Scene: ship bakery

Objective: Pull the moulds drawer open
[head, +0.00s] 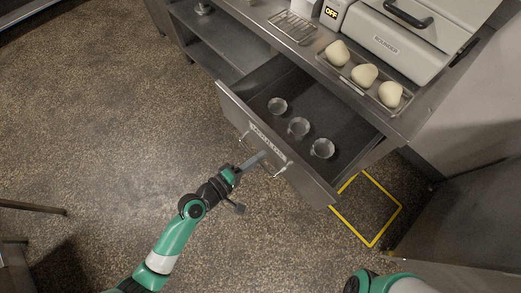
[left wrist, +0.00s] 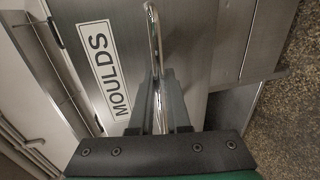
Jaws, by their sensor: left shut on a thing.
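The moulds drawer (head: 318,190) stands pulled out from under the counter in the head view, its inside showing. Three small round metal moulds (head: 299,126) sit in it in a row. In the left wrist view the drawer front carries a white MOULDS label (left wrist: 106,68) and a shiny bar handle (left wrist: 153,35). My left gripper (head: 261,157) is at the drawer front, shut on the handle; its fingers (left wrist: 160,85) lie on both sides of the bar. My right arm shows only in part at the bottom right of the head view; its gripper is out of view.
On the counter stand a tray with three dough balls (head: 365,75), a machine labelled ROUNDER (head: 390,42), a display reading OFF (head: 331,13) and a wire rack (head: 293,26). A yellow outlined square (head: 372,245) marks the floor right of the drawer. The floor before the drawer is clear.

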